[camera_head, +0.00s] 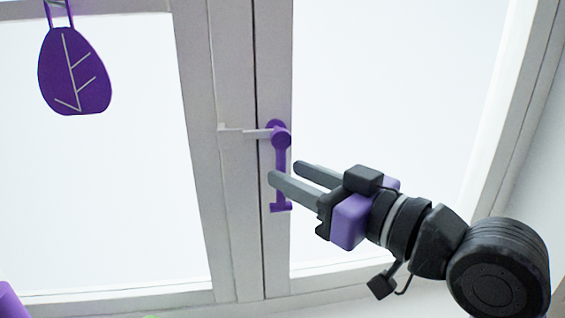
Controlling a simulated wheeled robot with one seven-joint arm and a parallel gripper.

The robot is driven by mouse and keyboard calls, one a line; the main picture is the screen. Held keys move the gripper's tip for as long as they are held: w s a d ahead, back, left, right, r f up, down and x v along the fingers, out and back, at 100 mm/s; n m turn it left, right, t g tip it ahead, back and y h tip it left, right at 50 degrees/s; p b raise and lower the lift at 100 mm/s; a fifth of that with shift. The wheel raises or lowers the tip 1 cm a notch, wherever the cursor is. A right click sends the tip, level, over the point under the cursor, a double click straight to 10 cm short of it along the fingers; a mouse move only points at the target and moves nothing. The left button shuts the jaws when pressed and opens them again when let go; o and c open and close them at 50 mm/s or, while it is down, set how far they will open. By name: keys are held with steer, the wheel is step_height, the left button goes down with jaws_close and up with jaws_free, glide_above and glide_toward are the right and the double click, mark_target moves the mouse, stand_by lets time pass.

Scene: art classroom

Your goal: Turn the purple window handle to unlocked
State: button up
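The purple window handle (281,157) is on the window frame near the picture's middle. Its round hub is at the top and its lever hangs downward, ending in a short foot. A pale grey latch bar (245,130) reaches left from the hub across the seam between the two sashes. My gripper (283,173) comes in from the right with two grey fingers apart. The fingertips overlap the lever's middle in the picture; one is in front of it and the other lies to its right. I cannot tell whether they touch it.
A purple leaf-shaped ornament (74,72) hangs at the upper left. Part of a purple object (10,302) shows at the lower left corner. The window sill (330,299) runs below the panes. The area left of the handle is clear.

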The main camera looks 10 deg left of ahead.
mark_target(281, 203)
steer(key=shift+p+x, duration=0.35)
steer(key=shift+x, duration=1.35)
jaws_close()
